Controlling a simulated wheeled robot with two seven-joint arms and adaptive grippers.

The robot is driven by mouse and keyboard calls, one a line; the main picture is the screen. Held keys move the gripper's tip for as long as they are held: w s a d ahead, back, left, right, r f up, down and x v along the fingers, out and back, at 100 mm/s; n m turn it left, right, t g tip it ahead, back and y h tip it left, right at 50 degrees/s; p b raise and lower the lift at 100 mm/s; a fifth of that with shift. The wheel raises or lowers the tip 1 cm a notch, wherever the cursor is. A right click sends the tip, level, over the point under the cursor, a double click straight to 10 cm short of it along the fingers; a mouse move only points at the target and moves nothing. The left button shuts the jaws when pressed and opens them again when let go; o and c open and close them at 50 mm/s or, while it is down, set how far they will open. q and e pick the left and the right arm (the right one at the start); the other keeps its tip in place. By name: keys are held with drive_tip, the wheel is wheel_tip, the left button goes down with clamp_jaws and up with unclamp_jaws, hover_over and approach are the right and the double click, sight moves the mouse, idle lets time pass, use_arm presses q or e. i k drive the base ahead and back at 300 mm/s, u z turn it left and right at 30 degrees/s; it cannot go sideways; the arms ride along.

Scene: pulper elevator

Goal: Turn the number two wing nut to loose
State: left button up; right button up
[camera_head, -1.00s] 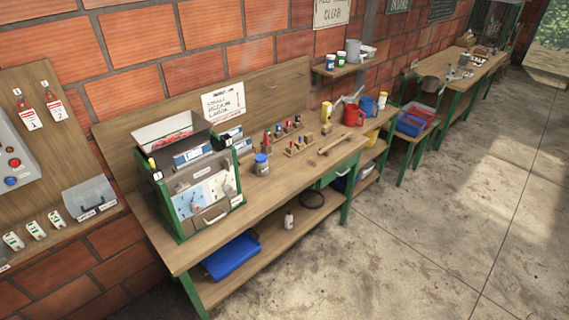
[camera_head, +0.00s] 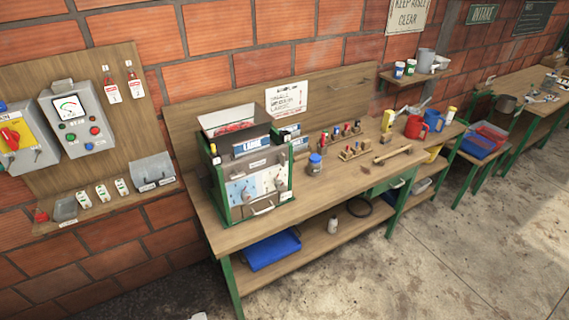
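A green-framed machine (camera_head: 254,182) with a red-filled hopper on top stands at the left end of the wooden workbench (camera_head: 220,233). Its pale front panel carries small knobs and a handle at the bottom. Small dark fittings show at its upper corners, one at the left with a yellow part (camera_head: 214,150). They are too small to tell which is the number two wing nut or how it is turned. Neither of my grippers is in view.
A wall board at the left holds a grey meter box (camera_head: 78,119), a yellow switch box (camera_head: 22,138) and red-and-white tags. A blue tray (camera_head: 272,249) sits on the lower shelf. A jar (camera_head: 315,164) and a hammer (camera_head: 393,154) lie right of the machine. The concrete floor in front is clear.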

sight(282, 158)
drive_tip(key=z, duration=0.2)
drive_tip(key=k, duration=0.9)
drive_tip(key=z, duration=1.05)
drive_tip(key=i, duration=0.9)
drive_tip(key=u, duration=1.2)
drive_tip(key=i, duration=0.85)
drive_tip(key=u, duration=0.95)
